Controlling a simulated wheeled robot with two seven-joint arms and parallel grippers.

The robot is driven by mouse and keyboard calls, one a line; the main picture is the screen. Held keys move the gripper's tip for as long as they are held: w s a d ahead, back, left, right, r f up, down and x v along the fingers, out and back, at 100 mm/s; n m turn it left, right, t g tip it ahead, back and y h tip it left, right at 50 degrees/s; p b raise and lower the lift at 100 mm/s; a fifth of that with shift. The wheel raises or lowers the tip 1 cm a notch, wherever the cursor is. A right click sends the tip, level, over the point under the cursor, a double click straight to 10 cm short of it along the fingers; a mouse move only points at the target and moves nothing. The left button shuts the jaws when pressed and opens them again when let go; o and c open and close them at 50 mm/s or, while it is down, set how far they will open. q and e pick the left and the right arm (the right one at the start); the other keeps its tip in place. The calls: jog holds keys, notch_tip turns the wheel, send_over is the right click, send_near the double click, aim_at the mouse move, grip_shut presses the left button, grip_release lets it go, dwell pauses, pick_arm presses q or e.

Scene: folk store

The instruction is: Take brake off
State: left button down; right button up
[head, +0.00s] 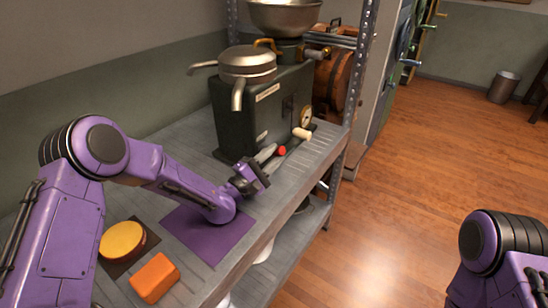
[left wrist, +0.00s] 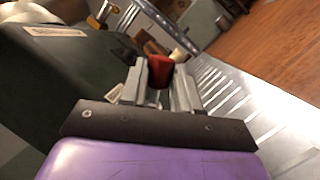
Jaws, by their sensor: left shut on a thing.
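A dark green machine (head: 262,112) stands on the grey metal shelf, with a metal lid and spouts on top. A red knob (head: 282,151) sits low at its front right side, and it also shows in the left wrist view (left wrist: 160,70). It looks like the brake handle, though its lever is mostly hidden. My left gripper (head: 273,154) is shut on the red knob, with one grey finger on each side of it in the left wrist view (left wrist: 159,88). My right gripper is out of view; only my right arm shows at the lower right.
A cream handle (head: 302,134) and a round gauge (head: 306,117) are close beyond the knob. A purple mat (head: 205,240), an orange block (head: 155,278) and a yellow round thing (head: 122,240) lie nearer on the shelf. A metal post (head: 360,65) rises at the shelf's corner. Wooden floor at right is open.

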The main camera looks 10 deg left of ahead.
pick_arm(q)
jog(key=shift+f, duration=0.1)
jog(key=c, duration=1.1)
grip_release()
jog(key=shift+a, duration=0.1)
jog(key=shift+r, duration=0.3)
jog(key=s+d+r+p, duration=0.1)
jog(key=s+d+r, duration=0.2)
jog(key=s+r, duration=0.9)
jog(key=shift+s+r, duration=0.2)
jog(key=shift+s, duration=0.65)
